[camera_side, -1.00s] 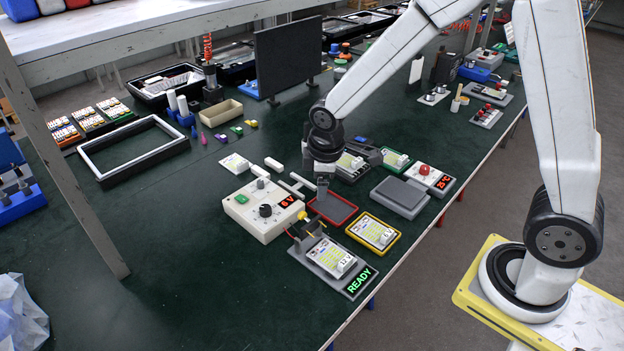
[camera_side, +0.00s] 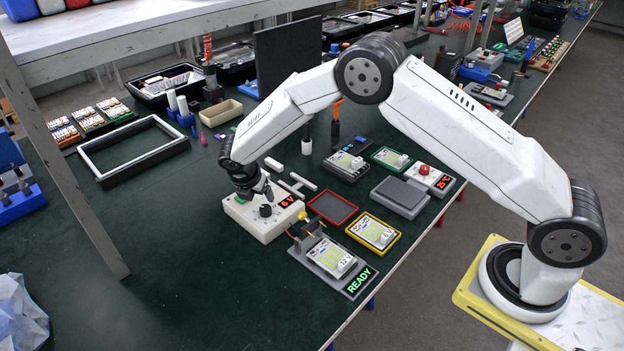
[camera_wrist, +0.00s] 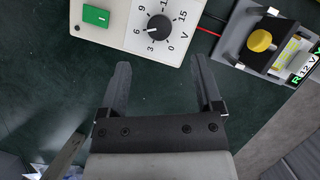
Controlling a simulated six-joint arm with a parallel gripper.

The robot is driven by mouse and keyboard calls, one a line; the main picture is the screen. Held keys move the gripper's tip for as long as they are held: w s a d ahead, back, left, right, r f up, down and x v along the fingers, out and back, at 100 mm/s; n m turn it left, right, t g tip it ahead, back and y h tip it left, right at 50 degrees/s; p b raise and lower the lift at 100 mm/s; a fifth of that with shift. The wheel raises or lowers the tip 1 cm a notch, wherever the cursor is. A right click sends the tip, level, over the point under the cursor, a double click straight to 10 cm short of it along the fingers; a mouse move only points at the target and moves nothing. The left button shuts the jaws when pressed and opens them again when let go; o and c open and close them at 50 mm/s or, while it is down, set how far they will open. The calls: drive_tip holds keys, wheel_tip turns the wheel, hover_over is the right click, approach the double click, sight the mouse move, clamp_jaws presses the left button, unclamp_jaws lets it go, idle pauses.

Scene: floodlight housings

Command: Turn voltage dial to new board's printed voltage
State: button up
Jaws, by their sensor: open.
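The white power supply (camera_side: 255,228) has a black round voltage dial (camera_side: 265,210) and a red display (camera_side: 286,202) reading 6 V. In the wrist view the dial (camera_wrist: 159,27) lies beyond my fingertips, its pointer near the 6 on a printed scale. My gripper (camera_wrist: 163,75) is open and empty; in the side view my gripper (camera_side: 264,189) is just above and behind the dial, apart from it as far as I can tell. The board (camera_side: 331,257) sits in a grey test fixture (camera_side: 357,283) lit READY. A label (camera_wrist: 307,63) there appears to read 12 V.
A green button (camera_wrist: 96,16) is on the supply, left of the dial. Red and black leads run to the fixture and its yellow knob (camera_wrist: 260,40). An empty red-rimmed tray (camera_side: 332,207) and a yellow-rimmed tray (camera_side: 373,232) holding a board lie to the right.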

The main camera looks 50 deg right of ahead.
sight(265, 207)
drive_tip(key=shift+f, duration=0.1)
drive_tip(key=shift+x, duration=3.85)
drive_tip(key=shift+w, duration=0.1)
clamp_jaws()
